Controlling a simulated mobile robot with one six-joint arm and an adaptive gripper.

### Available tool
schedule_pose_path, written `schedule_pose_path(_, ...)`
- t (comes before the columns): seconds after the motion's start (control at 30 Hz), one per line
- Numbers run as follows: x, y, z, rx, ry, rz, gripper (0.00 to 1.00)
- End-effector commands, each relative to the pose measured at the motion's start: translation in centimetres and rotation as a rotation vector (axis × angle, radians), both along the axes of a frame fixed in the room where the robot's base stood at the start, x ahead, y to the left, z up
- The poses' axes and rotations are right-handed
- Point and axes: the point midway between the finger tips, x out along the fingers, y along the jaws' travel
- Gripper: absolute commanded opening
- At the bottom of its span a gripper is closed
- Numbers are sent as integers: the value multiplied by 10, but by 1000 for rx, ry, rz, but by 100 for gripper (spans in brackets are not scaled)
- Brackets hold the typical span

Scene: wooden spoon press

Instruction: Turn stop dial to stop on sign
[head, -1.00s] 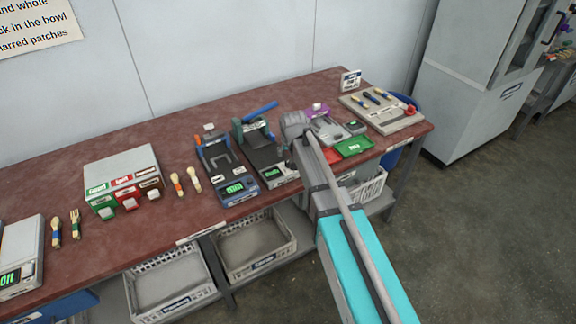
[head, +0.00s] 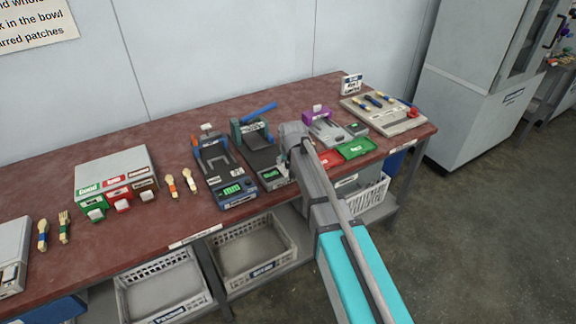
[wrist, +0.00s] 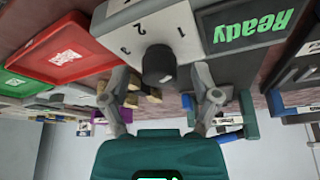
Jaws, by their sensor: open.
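The stop dial is a black knob (wrist: 158,66) on a pale panel (wrist: 185,48) with the numbers 1, 2 and 3 around it, upside down in the wrist view. I cannot tell which number its pointer faces. A green "Ready" screen (wrist: 252,30) is beside the panel. My gripper (wrist: 166,92) is open, its fingers spread either side of the knob and apart from it. In the head view the dark press with a blue handle (head: 262,150) is beside my arm, which hides the dial. A small white sign (head: 351,84) stands at the table's back right; its text is unreadable.
A similar press (head: 222,165) with a green screen stands to the left. A green tray (head: 356,149) and a red tray (wrist: 62,50) are close by on the other side. A board with spoons (head: 384,112) is at the right end. Baskets sit under the table.

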Motion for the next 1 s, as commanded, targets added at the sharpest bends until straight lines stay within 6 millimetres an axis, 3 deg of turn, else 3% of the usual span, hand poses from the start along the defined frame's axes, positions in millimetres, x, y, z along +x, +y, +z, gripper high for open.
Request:
schedule_pose_path(0.43,1,0,-2,0,0,0,77)
schedule_pose_path(0.83,1,0,-2,0,0,0,3)
schedule_pose_path(1.0,1,2,-2,2,0,2,0)
